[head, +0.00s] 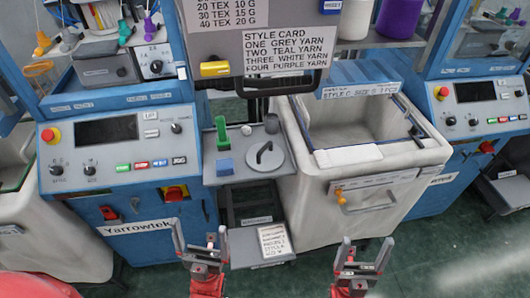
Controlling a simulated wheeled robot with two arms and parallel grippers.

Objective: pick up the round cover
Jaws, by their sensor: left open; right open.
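The round cover (265,157) is a grey disc with a dark handle on top. It lies flat on the right part of a small grey shelf between the blue machine and the white bin. My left gripper (200,230) is open and empty at the bottom of the head view, below and to the left of the cover. My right gripper (366,243) is open and empty at the bottom, to the right, in front of the white bin. Neither gripper touches the cover.
A lower tray (240,238) with a printed card sits below.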

